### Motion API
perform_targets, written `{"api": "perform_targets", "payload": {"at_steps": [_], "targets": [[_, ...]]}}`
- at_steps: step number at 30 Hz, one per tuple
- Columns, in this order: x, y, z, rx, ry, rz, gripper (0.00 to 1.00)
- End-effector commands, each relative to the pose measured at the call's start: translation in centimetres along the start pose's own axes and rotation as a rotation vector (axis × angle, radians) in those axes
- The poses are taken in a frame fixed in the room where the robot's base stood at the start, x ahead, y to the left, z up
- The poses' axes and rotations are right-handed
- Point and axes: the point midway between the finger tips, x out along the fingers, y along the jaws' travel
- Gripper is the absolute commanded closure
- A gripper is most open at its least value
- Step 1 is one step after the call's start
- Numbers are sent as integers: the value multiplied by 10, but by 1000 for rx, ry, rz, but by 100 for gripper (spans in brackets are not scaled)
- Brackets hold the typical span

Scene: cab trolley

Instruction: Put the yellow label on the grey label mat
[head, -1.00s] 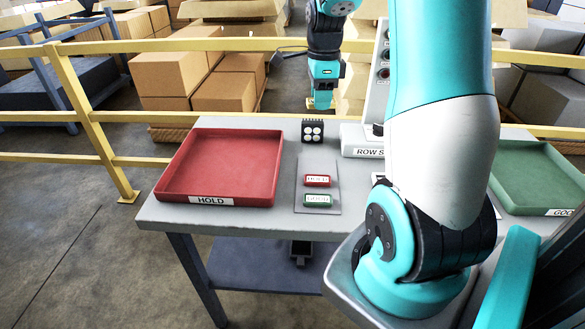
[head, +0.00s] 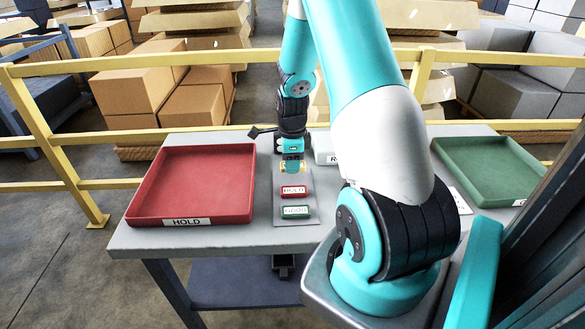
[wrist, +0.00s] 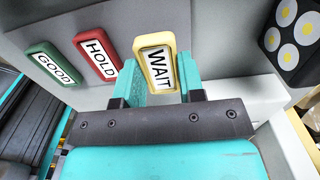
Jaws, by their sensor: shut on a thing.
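The yellow WAIT label (wrist: 158,64) is between the fingers of my gripper (wrist: 163,82) in the wrist view, its face readable. In the head view my gripper (head: 292,168) is low over the far end of the grey label mat (head: 296,222). I cannot tell whether the yellow label touches the mat. On the mat lie the red HOLD label (head: 293,191) and, nearer to me, the green GOOD label (head: 295,212). In the wrist view the red label (wrist: 97,54) is just left of the yellow one, with a gap, and the green label (wrist: 52,63) is further left.
A red tray (head: 192,221) marked HOLD stands left of the mat, a green tray (head: 500,170) at the far right. A black block with several round pale spots (wrist: 293,38) is close on the right in the wrist view. A yellow rail (head: 200,62) runs behind the table.

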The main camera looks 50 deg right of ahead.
Motion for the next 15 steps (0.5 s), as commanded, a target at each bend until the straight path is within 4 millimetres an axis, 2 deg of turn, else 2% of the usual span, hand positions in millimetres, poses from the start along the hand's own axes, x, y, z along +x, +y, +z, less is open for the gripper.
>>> {"api": "perform_targets", "payload": {"at_steps": [1, 5, 15], "targets": [[9, 1, 0, 0, 1, 5, 86], [24, 1, 0, 0, 1, 4, 86], [28, 0, 0, 1, 0, 1, 86]]}}
